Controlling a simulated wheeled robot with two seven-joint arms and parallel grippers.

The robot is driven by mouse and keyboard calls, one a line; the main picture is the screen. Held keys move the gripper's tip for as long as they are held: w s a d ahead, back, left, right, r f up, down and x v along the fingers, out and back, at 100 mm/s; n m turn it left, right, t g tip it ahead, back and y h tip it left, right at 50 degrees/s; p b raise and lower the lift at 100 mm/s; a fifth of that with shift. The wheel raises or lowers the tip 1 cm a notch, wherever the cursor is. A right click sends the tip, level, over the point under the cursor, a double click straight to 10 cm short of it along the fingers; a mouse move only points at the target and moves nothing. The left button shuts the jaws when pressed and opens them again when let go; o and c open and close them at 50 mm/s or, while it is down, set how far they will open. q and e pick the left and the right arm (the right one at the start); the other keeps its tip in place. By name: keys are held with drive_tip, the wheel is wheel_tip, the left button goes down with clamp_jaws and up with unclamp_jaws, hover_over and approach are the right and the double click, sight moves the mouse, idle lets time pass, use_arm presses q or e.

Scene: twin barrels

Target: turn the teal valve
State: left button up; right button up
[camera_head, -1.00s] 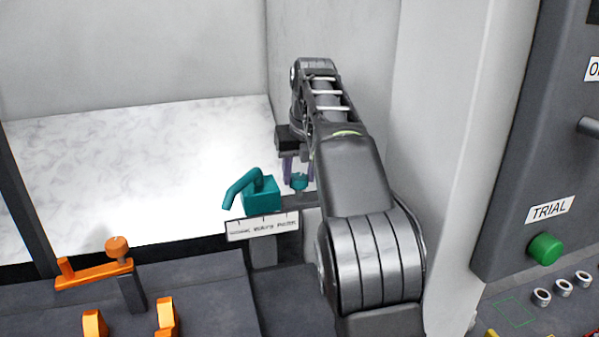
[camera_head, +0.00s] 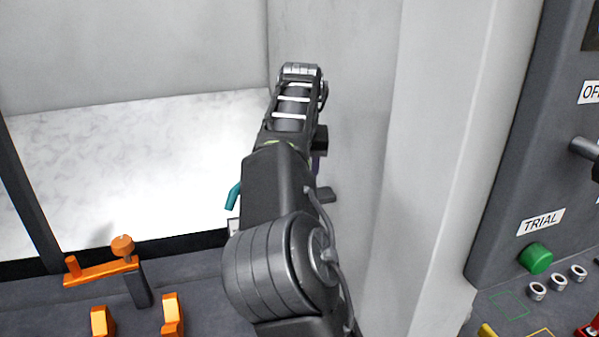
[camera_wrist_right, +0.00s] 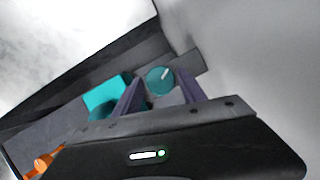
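The teal valve (camera_wrist_right: 160,80) shows in the right wrist view as a round knob with a white mark, beside a teal block with a spout (camera_wrist_right: 108,94). My right gripper (camera_wrist_right: 160,76) is open, with one purple finger on each side of the knob in that view. Gaps show between the knob and the fingers; I cannot tell their depth relative to it. In the head view my right arm hides the knob and the block, and only the teal spout end (camera_head: 233,196) shows to its left. My left gripper is in neither view.
An orange lever (camera_head: 102,270) stands at the lower left, with orange brackets in front. A white marbled surface lies behind. A pale wall is close on the right of my arm. Further right is a dark panel with a green button (camera_head: 536,258).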

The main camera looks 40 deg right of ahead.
drive_tip(key=shift+o, duration=1.1)
drive_tip(key=shift+r, duration=0.1)
drive_tip(key=shift+s+r, duration=0.1)
drive_tip(key=shift+r, duration=0.4)
drive_tip(key=p+v, duration=0.4)
drive_tip(key=v, duration=0.1)
drive_tip(key=s+a+f+b, duration=0.1)
drive_tip(key=s+a+b, duration=0.3)
drive_tip(key=s, duration=0.5)
drive_tip(key=a, duration=0.2)
drive_tip(key=shift+s+a, duration=0.35)
drive_tip(key=shift+s, duration=0.05)
drive_tip(key=shift+f, duration=0.1)
drive_tip(key=shift+c, duration=0.3)
